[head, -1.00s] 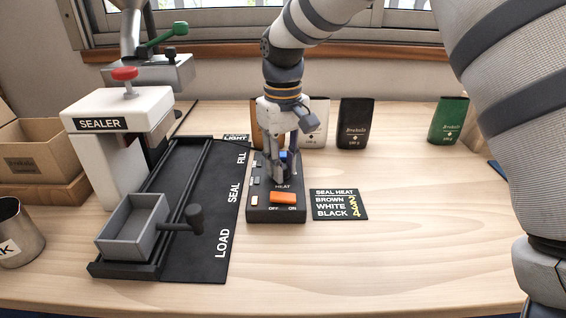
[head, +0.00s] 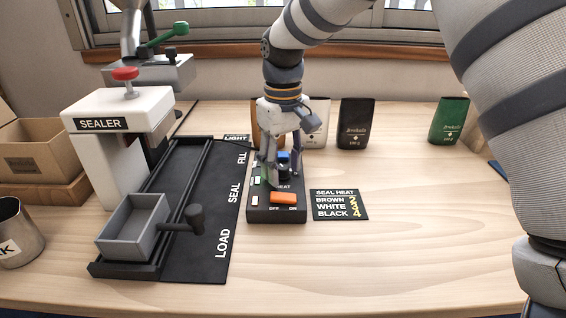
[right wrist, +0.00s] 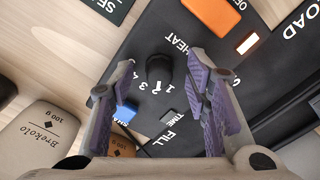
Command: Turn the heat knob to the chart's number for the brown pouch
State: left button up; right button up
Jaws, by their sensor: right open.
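The black heat knob (right wrist: 158,68) stands on the control box (head: 262,212), with small white numbers beside it in the right wrist view. I cannot tell exactly which number it points to. My right gripper (head: 281,178) is open, pointing down over the box; in the right wrist view its purple-padded fingers (right wrist: 165,88) stand apart on either side of the knob, with gaps. The seal heat chart (head: 339,204) right of the box lists brown 2, white 3, black 4. The brown pouch (head: 258,118) stands behind, partly hidden by my gripper. My left gripper is out of view.
The box carries an orange switch (head: 283,198) and a blue button (head: 284,156). Left are the sealer (head: 118,115) and its track with a grey tray (head: 132,226). White (head: 318,122), black (head: 355,124) and green (head: 448,121) pouches stand behind. The table's right front is clear.

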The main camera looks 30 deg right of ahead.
aim_at(283, 168)
notch_tip(283, 168, up, 12)
dwell(0.3)
jog(key=shift+f, duration=0.1)
